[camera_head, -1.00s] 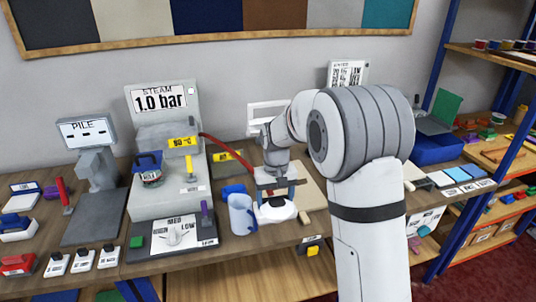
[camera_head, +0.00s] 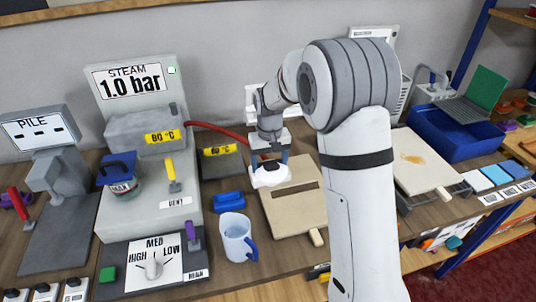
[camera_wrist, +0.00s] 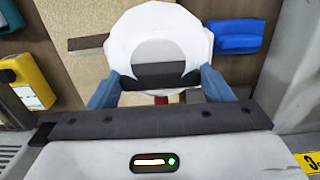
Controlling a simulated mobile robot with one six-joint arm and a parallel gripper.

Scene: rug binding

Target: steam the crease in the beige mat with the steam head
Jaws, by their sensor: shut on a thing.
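My gripper (camera_head: 270,160) is shut on the white steam head (camera_head: 271,175), which also shows between the blue fingers in the wrist view (camera_wrist: 160,35). A red hose (camera_head: 218,130) runs from the steam unit toward it. The beige mat (camera_head: 290,215) lies on the bench, with a dark strip across it that looks like the crease (camera_head: 296,194). The steam head is over the mat's back left part, left of and behind most of the strip. In the wrist view the strip (camera_wrist: 88,42) reaches the head's left side. I cannot tell whether the head touches the mat.
A pale blue jug (camera_head: 235,238) and a blue block (camera_head: 229,200) stand left of the mat. The steam unit (camera_head: 150,200) with its gauge stands further left. A stained cream board (camera_head: 415,165) and blue bin (camera_head: 460,140) are to the right.

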